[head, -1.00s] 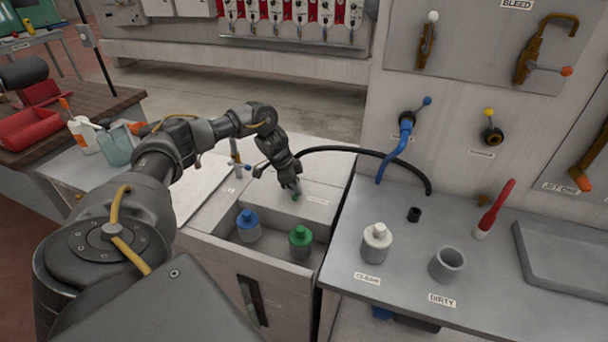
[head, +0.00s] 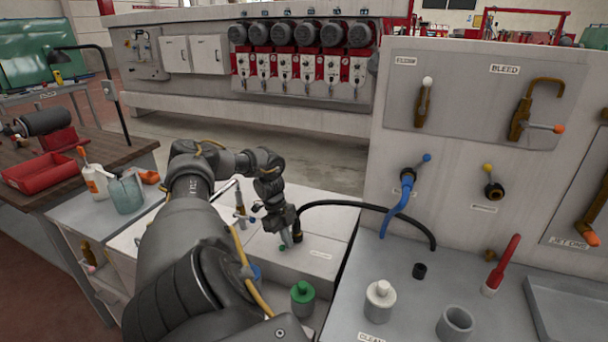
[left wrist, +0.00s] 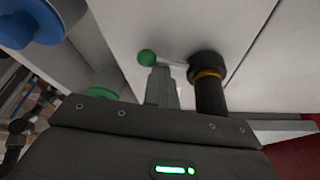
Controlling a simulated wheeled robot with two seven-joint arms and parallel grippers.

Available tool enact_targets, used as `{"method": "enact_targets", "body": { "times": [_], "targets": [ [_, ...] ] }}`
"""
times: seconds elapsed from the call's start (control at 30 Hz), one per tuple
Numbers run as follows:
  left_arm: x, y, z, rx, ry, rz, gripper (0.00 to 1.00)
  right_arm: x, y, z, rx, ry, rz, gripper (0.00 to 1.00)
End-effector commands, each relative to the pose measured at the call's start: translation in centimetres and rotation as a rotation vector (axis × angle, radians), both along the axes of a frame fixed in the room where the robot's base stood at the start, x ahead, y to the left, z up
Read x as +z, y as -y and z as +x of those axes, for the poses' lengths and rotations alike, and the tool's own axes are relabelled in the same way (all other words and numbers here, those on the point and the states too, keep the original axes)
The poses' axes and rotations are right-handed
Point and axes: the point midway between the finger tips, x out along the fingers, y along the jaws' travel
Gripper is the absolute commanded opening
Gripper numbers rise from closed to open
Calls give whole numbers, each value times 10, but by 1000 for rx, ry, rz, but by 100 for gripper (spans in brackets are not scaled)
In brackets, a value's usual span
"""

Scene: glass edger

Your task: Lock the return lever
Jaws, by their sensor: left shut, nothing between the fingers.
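The return lever (left wrist: 174,62) is a short metal arm with a green ball end, beside a dark hose coupling with a brass ring (left wrist: 208,75) on the white cabinet top. In the head view its green ball (head: 282,247) shows just left of my left gripper's tips. My left gripper (head: 287,241) points down there, shut and empty. In the left wrist view my shut fingers (left wrist: 160,84) are right at the lever, just beside the green ball; I cannot tell whether they touch. My right gripper is not in view.
A black hose (head: 350,204) arches from the coupling to the right. A green-capped bottle (head: 302,294) stands in the cabinet's front recess, with a blue one partly hidden by my arm.

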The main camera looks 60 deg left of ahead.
Motion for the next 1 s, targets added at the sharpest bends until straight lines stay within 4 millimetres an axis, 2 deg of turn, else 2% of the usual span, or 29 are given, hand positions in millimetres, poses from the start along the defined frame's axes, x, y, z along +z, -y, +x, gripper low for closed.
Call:
{"method": "enact_targets", "body": {
  "times": [0.4, 1.0],
  "targets": [
    [0, -9, -5, 3, -4, 1, 0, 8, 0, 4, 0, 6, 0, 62],
    [-1, -10, -4, 2, -1, 2, 0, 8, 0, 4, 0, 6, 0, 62]
  ]
}}
